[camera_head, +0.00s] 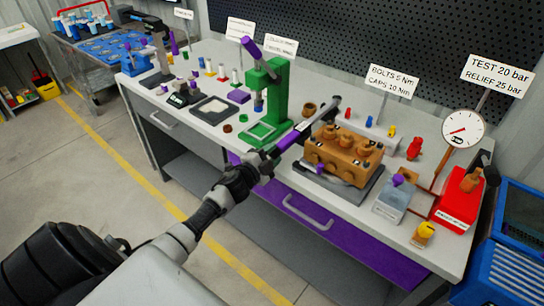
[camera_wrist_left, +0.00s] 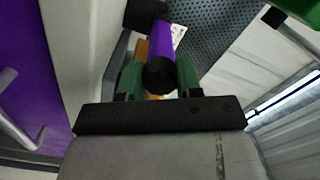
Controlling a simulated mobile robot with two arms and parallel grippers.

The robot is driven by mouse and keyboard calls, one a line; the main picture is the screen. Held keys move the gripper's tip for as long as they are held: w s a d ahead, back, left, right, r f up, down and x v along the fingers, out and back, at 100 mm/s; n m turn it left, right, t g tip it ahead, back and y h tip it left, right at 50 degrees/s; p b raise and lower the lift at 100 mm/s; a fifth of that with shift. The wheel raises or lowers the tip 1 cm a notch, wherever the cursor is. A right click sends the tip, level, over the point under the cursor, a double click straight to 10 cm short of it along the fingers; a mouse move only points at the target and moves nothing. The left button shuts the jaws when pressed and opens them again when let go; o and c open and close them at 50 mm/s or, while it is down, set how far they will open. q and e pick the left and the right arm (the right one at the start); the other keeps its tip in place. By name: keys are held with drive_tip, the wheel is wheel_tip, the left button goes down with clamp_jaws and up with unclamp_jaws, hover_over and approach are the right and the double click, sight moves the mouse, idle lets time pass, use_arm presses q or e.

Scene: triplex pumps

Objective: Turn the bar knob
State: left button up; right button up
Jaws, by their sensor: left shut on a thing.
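My left gripper (camera_head: 264,164) is shut on the purple handle (camera_head: 284,142) of a long wrench-like tool, whose dark shaft slants up and right past the brown pump block. The left wrist view shows the purple handle (camera_wrist_left: 166,42) with its black end between the green-padded fingers. I cannot tell for sure which part is the bar knob. A purple knob (camera_head: 398,180) sits on a grey box at the right of the bench, and a yellow knob (camera_head: 424,231) sits at the front right edge. The gripper is well left of both. My right gripper is not in view.
The brown pump block (camera_head: 345,152) stands on a dark plate. A green press (camera_head: 272,98) stands just left of the tool. A round gauge (camera_head: 463,128) and a red box (camera_head: 458,200) are at the right. A purple drawer (camera_head: 345,235) is below the bench edge.

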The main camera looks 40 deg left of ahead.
use_arm(q)
drive_tip(key=shift+m, duration=0.3)
drive_tip(key=o, duration=0.9)
drive_tip(key=s, duration=0.3)
drive_tip(key=s+b, duration=0.1)
drive_tip(key=s, duration=0.7)
drive_tip(key=shift+a, duration=0.35)
drive_tip(key=shift+w, duration=0.1)
